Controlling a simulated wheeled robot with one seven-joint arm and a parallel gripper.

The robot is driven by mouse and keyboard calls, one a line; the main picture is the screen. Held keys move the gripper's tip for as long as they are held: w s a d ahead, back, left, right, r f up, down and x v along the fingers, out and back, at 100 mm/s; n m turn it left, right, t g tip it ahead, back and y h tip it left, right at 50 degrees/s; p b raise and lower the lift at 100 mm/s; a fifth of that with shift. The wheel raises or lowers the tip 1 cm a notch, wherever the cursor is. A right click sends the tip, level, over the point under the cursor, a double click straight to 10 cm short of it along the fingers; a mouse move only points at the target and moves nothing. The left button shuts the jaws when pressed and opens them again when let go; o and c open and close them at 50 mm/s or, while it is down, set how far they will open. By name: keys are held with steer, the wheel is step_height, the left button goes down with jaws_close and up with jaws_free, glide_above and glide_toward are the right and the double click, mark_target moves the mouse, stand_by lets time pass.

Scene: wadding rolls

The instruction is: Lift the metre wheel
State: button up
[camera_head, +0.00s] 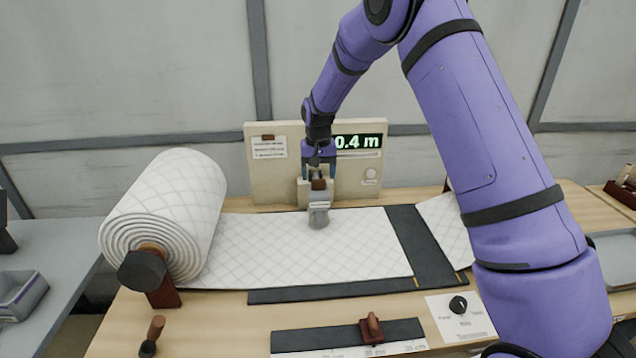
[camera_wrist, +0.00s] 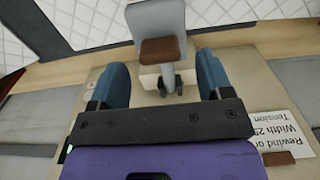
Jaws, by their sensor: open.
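The metre wheel (camera_head: 318,214) is a grey arm with a rounded lower end, down on the white quilted wadding (camera_head: 290,245) in front of the cream panel. Its brown grip (camera_head: 319,184) sticks up at the top. My gripper (camera_head: 319,172) is pointed down at the grip, open. In the wrist view my gripper (camera_wrist: 162,62) has its two teal fingers apart, one on each side of the brown grip (camera_wrist: 162,50), with a gap visible on both sides. The grey arm of the metre wheel (camera_wrist: 156,18) runs away beyond it. Its contact with the wadding is hard to make out.
The cream panel (camera_head: 278,180) behind has a display (camera_head: 358,142) reading 0.4 m. A large wadding roll (camera_head: 170,210) stands at the left. A dark strip (camera_head: 422,245) crosses the wadding at right. A knob (camera_head: 458,305) and a brown-handled slider (camera_head: 373,328) are in front.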

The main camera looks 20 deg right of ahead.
mark_target(318, 179)
steer(key=shift+f, duration=1.75)
steer(key=c, duration=1.3)
steer(key=shift+r, duration=0.1)
